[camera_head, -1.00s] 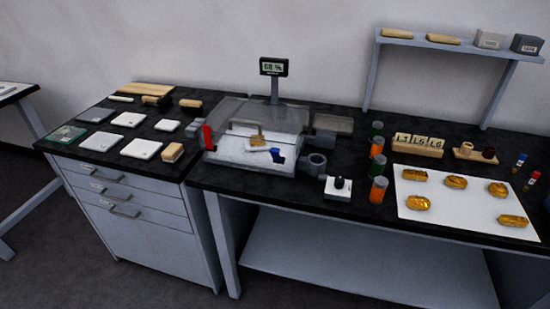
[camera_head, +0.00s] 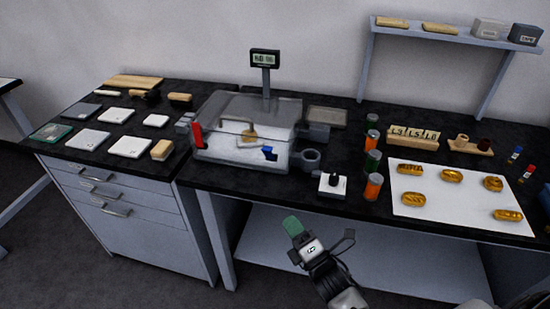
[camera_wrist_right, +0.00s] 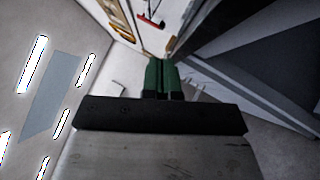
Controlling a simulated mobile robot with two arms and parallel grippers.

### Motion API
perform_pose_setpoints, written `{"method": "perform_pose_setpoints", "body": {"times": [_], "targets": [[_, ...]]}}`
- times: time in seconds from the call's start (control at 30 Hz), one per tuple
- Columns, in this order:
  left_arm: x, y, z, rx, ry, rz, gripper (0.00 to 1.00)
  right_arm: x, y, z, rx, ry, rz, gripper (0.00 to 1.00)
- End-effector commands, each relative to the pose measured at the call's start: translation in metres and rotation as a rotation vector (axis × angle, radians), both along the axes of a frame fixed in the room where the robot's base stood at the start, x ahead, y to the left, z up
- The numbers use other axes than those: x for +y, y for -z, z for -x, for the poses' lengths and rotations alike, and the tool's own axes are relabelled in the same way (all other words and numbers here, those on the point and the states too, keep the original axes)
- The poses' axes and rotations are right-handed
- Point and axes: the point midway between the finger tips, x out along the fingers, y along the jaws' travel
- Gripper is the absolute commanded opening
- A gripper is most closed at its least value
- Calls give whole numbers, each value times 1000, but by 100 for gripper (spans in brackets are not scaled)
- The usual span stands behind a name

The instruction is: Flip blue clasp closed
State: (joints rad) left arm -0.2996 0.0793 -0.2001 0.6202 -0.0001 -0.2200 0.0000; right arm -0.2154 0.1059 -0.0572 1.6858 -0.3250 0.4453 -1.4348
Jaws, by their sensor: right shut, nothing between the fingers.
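The blue clasp (camera_head: 269,153) shows at the front right of a clear grey case (camera_head: 215,150) on the black bench. It is small, and I cannot tell its exact angle. A red clasp (camera_head: 197,134) stands upright at the left front corner of the case. My right gripper (camera_head: 291,226) is shut and empty, with green fingertips. In the head view it is low in front of the bench, below the blue clasp and apart from it. Its green fingers (camera_wrist_right: 161,76) are together in the right wrist view. My left gripper is not in view.
A white block with a black knob (camera_head: 332,184) and orange-and-green cylinders (camera_head: 373,187) stand right of the case. A white sheet (camera_head: 420,208) holds several gold pieces. The bench's front edge and lower shelf (camera_head: 370,250) lie near my right arm.

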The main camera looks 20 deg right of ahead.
Motion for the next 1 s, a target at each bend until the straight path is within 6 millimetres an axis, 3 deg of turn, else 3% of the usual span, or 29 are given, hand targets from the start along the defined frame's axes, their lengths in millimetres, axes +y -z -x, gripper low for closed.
{"method": "perform_pose_setpoints", "body": {"times": [0.03,0.17,0.63,0.77,1.0], "targets": [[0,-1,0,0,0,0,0,1,-19,1,-60,5,41,0],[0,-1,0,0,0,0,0,2,-42,3,-144,16,106,0],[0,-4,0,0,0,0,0,4,-49,-3,-156,19,115,0],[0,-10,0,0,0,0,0,8,-58,-19,-157,20,114,0],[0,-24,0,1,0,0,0,22,-80,-65,-157,19,115,0]]}}
